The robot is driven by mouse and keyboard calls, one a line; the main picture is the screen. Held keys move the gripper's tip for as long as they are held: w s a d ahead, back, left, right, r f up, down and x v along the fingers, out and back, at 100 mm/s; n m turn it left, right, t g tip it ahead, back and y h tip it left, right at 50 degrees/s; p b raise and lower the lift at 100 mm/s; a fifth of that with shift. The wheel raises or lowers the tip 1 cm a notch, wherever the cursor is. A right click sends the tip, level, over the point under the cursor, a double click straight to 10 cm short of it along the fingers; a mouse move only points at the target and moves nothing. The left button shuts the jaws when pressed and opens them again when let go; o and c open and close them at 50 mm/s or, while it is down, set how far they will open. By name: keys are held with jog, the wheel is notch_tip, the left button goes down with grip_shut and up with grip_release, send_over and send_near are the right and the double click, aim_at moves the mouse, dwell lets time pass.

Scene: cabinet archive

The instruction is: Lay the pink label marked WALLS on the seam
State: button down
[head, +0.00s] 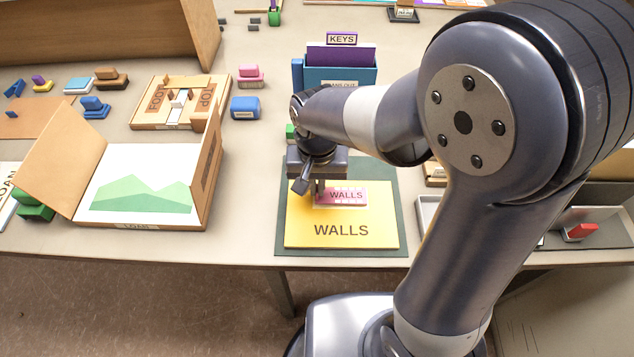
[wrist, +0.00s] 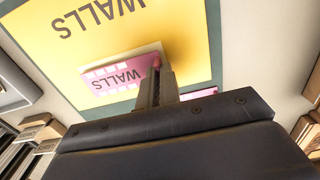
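The pink label marked WALLS (head: 347,195) is over the upper part of a yellow folder (head: 305,215), which is also marked WALLS. The label also shows in the wrist view (wrist: 112,76), with white marks along its edges. My gripper (head: 320,190) is at the label's left end in the head view. A pale strip shows beside the label. I cannot tell whether the label touches the folder. The seam is not clearly visible.
The folder lies on a dark green mat (head: 402,225) near the table's front edge. Behind is a blue holder with a KEYS card (head: 342,39). An open box (head: 150,190) with a green picture stands left. A grey tray (head: 600,218) with a red object is right.

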jog(key=shift+f, duration=0.25)
jog(key=c, duration=1.6)
grip_release()
jog(key=shift+o, duration=0.2)
jog(key=shift+r, duration=0.15)
jog(key=shift+c, duration=0.3)
jog(key=shift+r+p, duration=2.9)
jog(key=shift+r, duration=0.55)
